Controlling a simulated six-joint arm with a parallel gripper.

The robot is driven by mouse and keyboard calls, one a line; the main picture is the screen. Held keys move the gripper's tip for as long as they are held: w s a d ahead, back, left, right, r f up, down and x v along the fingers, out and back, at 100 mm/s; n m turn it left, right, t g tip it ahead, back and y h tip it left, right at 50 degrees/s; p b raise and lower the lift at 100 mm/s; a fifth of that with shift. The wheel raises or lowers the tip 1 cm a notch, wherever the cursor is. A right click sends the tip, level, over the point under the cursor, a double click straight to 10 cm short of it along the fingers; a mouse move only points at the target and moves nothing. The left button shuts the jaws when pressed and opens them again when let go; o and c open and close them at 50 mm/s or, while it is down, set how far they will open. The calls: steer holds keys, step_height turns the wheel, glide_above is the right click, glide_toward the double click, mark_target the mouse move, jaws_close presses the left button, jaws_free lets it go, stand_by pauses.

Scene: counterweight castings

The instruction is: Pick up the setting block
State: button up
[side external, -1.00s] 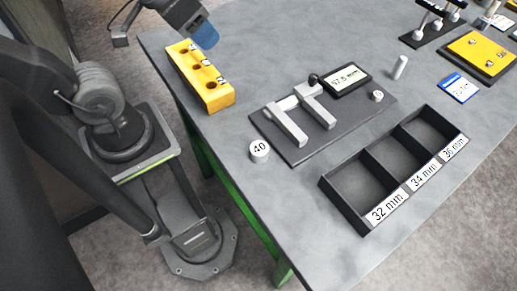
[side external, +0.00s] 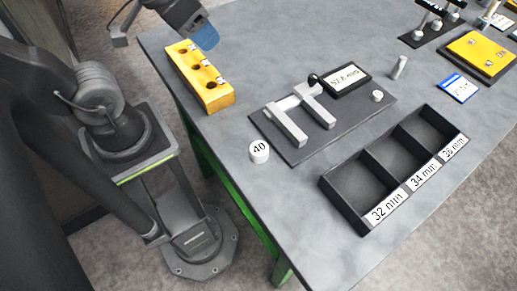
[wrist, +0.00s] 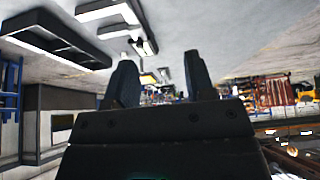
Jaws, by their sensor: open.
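The setting block looks to be the small white round block marked 40 (side external: 259,151), standing on the grey table left of the measuring fixture (side external: 290,150). My gripper (side external: 206,38) is at the top of the side view, over the far end of the yellow block, well away from the white block. In the wrist view my gripper (wrist: 160,62) has its two dark fingers apart with nothing held between them. I cannot make out the white block in the wrist view.
A yellow block with several holes (side external: 200,80) stands near the table's left edge. A black three-compartment tray marked 32, 34 and 36 mm (side external: 343,207) is at the front right.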

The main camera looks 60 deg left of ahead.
steer(key=m+g, duration=0.6)
steer(key=m, duration=1.2)
glide_above(260, 148)
step_height(260, 148, down, 6)
step_height(260, 148, down, 14)
steer(key=shift+r, duration=0.2)
steer(key=c, duration=0.7)
steer(key=shift+c, duration=0.2)
steer(key=shift+r, duration=0.15)
